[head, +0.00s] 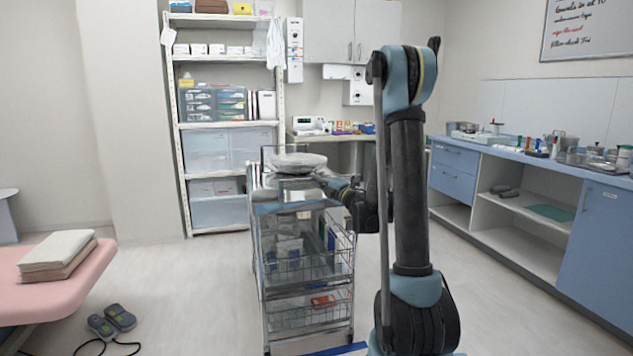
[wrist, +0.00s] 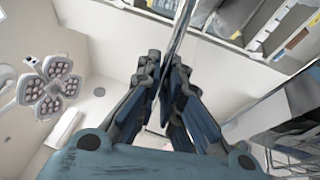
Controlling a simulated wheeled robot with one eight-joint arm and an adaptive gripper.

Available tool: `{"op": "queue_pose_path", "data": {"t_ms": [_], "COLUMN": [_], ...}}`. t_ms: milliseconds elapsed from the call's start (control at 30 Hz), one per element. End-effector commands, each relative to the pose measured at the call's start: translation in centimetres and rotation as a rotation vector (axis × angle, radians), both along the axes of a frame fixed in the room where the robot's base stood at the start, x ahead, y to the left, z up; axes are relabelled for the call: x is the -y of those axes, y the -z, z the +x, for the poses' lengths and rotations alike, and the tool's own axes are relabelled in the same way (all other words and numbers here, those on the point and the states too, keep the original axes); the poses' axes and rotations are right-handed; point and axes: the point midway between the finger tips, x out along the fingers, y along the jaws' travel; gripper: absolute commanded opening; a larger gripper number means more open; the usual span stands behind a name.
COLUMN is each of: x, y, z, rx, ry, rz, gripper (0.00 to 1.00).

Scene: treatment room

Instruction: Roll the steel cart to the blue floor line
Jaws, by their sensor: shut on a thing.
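My gripper (head: 333,182) reaches the cart's upper right side from my arm. In the wrist view my gripper (wrist: 168,75) is shut on a thin metal bar, the cart's handle (wrist: 182,32). The exact grip is partly hidden by my fingers in the head view. A piece of the blue floor line (head: 342,350) shows at the bottom edge, just in front of the cart's near end; the rest is out of frame or hidden.
A pink treatment bed (head: 75,283) with folded towels is at the left, and a foot pedal (head: 120,317) with a cable lies on the floor beside it. Blue-fronted counters (head: 456,175) line the right. A storage shelf (head: 228,125) stands behind.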

Motion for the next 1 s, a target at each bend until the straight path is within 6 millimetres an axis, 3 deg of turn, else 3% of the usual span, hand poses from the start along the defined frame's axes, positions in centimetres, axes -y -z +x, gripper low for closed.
{"op": "queue_pose_path", "data": {"t_ms": [333, 400, 433, 767, 1000], "x": [0.0, -0.1, -0.1, -0.4, 1.0], "y": [0.1, 0.1, 0.1, 0.0, 0.4], "z": [0.0, 0.0, 0.0, -0.2, -1.8], "rx": [-0.002, -0.001, -0.001, -0.001, 0.000], "ry": [0.005, 0.004, 0.004, -0.003, -0.002], "rz": [-0.003, -0.003, -0.003, -0.001, 0.000], "gripper": [0.00, 0.22, 0.27, 0.27, 0.27]}}
